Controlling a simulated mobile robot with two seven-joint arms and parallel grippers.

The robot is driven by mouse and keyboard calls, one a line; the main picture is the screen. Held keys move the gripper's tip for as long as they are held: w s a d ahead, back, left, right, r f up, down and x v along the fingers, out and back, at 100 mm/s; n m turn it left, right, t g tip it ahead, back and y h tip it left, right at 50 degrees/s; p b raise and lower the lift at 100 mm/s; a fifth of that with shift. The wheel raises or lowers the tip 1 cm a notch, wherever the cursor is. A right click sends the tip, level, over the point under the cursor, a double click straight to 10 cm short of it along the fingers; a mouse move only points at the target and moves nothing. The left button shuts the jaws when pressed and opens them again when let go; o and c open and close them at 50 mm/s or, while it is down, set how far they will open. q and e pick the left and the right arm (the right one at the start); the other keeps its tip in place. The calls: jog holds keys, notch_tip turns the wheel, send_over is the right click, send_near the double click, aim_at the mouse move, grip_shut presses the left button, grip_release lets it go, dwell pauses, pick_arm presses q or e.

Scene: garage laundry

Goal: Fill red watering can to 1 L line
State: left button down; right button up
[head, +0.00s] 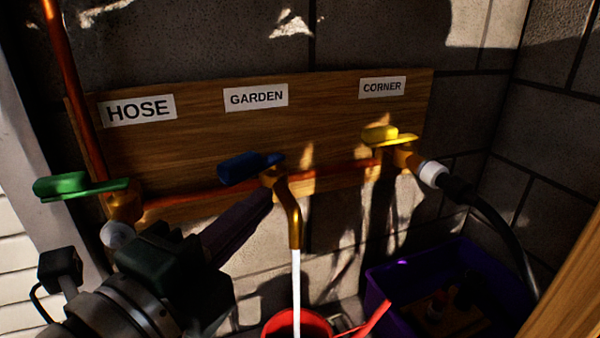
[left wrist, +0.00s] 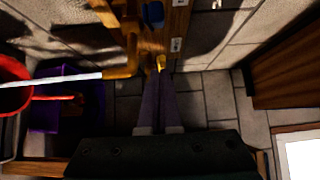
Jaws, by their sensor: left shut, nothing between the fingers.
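The red watering can (head: 298,322) stands at the bottom of the head view, cut off by the frame; its red rim (left wrist: 14,68) also shows at the left wrist view's left edge. A white stream of water (head: 296,285) runs from the brass GARDEN spout (head: 292,215) into the can. The water level and the 1 L line cannot be made out. The blue GARDEN handle (head: 250,168) points left from its valve. My left gripper (head: 268,196) is shut and empty, its fingertips just below the blue handle near the spout; I cannot tell whether they touch. My right gripper is not in view.
A wooden board (head: 200,135) carries the pipe and labels. The green HOSE handle (head: 80,187) is at left and the yellow CORNER handle (head: 388,136) at right, with a black hose (head: 490,215). A purple crate (head: 385,290) holding items stands right of the can.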

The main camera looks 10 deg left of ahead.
aim_at(254, 161)
pick_arm(q)
jog(key=w+a, duration=0.2)
jog(key=w, duration=0.1)
jog(key=w+a+b, duration=0.1)
jog(key=shift+w, duration=0.35)
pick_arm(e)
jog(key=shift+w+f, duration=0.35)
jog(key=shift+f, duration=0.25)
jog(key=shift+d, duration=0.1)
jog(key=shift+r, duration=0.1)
